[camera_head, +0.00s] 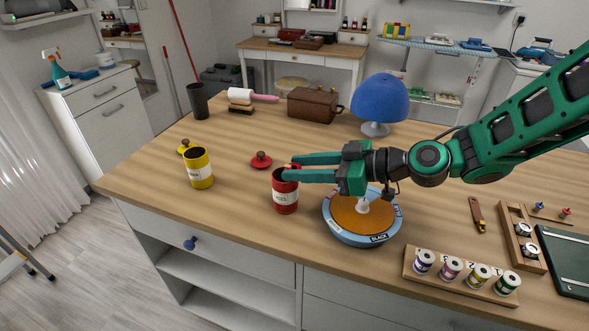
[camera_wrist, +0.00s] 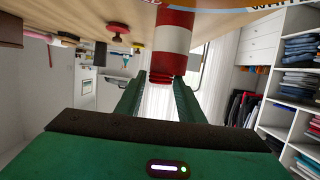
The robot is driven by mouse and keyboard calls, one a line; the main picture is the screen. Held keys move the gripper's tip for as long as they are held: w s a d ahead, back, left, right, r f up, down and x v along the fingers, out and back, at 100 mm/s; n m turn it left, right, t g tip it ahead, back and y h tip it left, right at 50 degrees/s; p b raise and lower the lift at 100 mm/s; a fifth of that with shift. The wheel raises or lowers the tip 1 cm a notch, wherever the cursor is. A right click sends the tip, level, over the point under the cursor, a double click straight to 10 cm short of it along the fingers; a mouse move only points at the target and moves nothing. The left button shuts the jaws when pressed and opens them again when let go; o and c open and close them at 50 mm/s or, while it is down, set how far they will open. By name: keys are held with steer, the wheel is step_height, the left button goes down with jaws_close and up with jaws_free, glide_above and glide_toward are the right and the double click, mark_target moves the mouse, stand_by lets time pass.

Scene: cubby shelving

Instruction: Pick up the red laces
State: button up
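A red can (camera_head: 285,197) with a white label stands upright on the wooden table; it also shows in the wrist view (camera_wrist: 174,40). A small red ribbed piece (camera_wrist: 161,77), which may be the red laces, shows at the can's mouth. In the head view it is mostly hidden by my gripper. My gripper (camera_head: 289,168) reaches in from the right at the height of the can's top. Its green fingers are apart, one on each side of the ribbed piece in the wrist view (camera_wrist: 159,84). I cannot tell whether they touch it.
A red lid (camera_head: 261,160) lies behind the can. A yellow can (camera_head: 199,168) stands to the left. A round turntable (camera_head: 358,239) is close on the right, under my arm. A rack of spools (camera_head: 447,280) is at the front right. The table between the cans is clear.

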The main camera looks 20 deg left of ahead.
steer(key=c, duration=0.8)
steer(key=r, duration=0.4)
steer(key=shift+s+a+r, duration=0.15)
steer(key=shift+s+r, duration=0.2)
steer(key=shift+r, duration=0.05)
steer(key=s+a+r, duration=0.1)
steer(key=s+r, duration=0.1)
steer(key=s, duration=0.1)
steer(key=s+a+r, duration=0.2)
steer(key=s, duration=0.1)
steer(key=s+a+r, duration=0.2)
steer(key=s, duration=0.1)
steer(key=shift+s+a+r, duration=0.1)
steer(key=shift+s+a, duration=0.1)
